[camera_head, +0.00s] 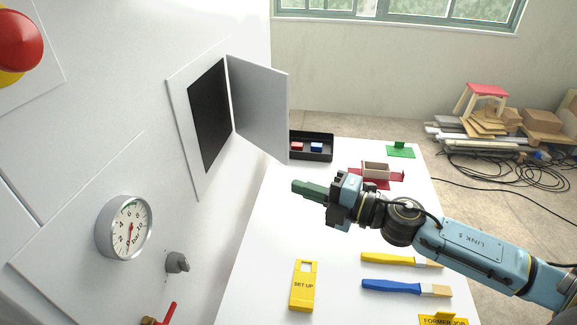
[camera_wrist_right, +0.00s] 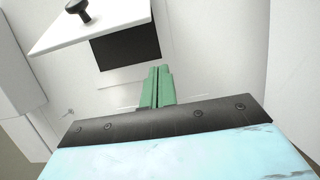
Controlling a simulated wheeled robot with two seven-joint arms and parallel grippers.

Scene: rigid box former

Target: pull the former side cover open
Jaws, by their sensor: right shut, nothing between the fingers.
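The former side cover (camera_head: 262,105) is a light grey flap on the white machine wall. It stands swung out from its frame, and the dark opening (camera_head: 210,115) shows behind it. In the right wrist view the cover (camera_wrist_right: 100,20) carries a black knob (camera_wrist_right: 78,8), and the dark opening (camera_wrist_right: 128,47) shows beside it. My right gripper (camera_head: 296,187) has green fingers that are shut and empty. It is apart from the cover, to its lower right, above the white table. The closed fingers (camera_wrist_right: 158,84) also show in the right wrist view. My left gripper is not in view.
A pressure gauge (camera_head: 124,228), a grey knob (camera_head: 177,263) and a red-yellow button (camera_head: 14,45) are on the machine. The white table (camera_head: 270,235) holds a black tray (camera_head: 322,157), a red holder (camera_head: 377,172), a yellow SET UP tag (camera_head: 304,286) and yellow (camera_head: 395,259) and blue brushes (camera_head: 395,288).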

